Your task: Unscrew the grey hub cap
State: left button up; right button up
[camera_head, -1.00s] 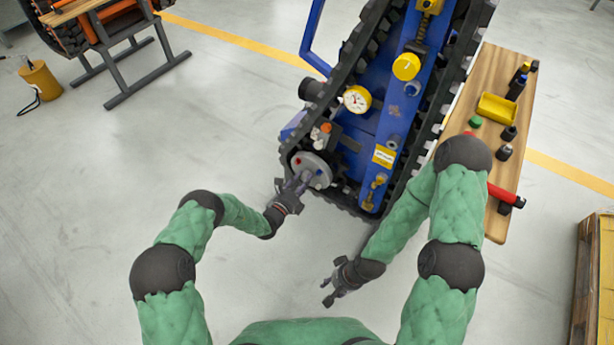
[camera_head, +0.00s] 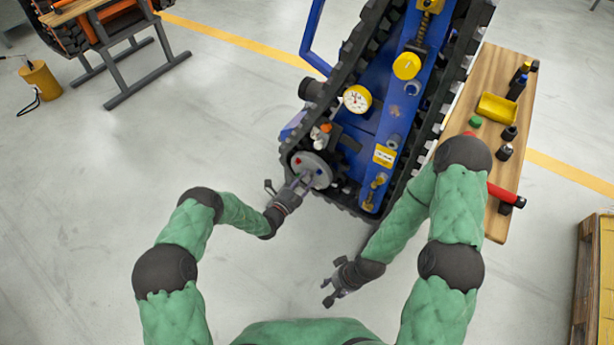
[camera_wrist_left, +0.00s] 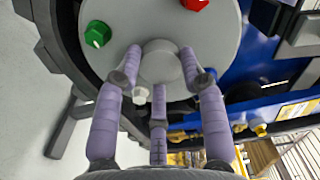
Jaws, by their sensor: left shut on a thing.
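The grey hub cap (camera_wrist_left: 160,66) is a round knob at the middle of a light grey disc (camera_wrist_left: 215,40) on the tracked carrier's near end. My left gripper (camera_head: 299,184) reaches to the disc from the left arm. In the left wrist view its purple fingers (camera_wrist_left: 160,80) are shut around the cap from the sides and below. The disc also shows in the head view (camera_head: 318,166), with the cap there largely hidden by the fingers. A green bolt (camera_wrist_left: 97,34) and a red bolt (camera_wrist_left: 194,4) sit on the disc. My right gripper (camera_head: 328,291) is open and empty over the floor.
The blue carrier (camera_head: 365,150) with its black track stands ahead, bearing a gauge (camera_head: 356,99) and yellow caps.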

pick_arm(q)
jog(key=n, duration=0.9)
jog(key=shift+n, duration=0.3)
jog(key=o, duration=1.1)
jog(key=shift+d, duration=0.1)
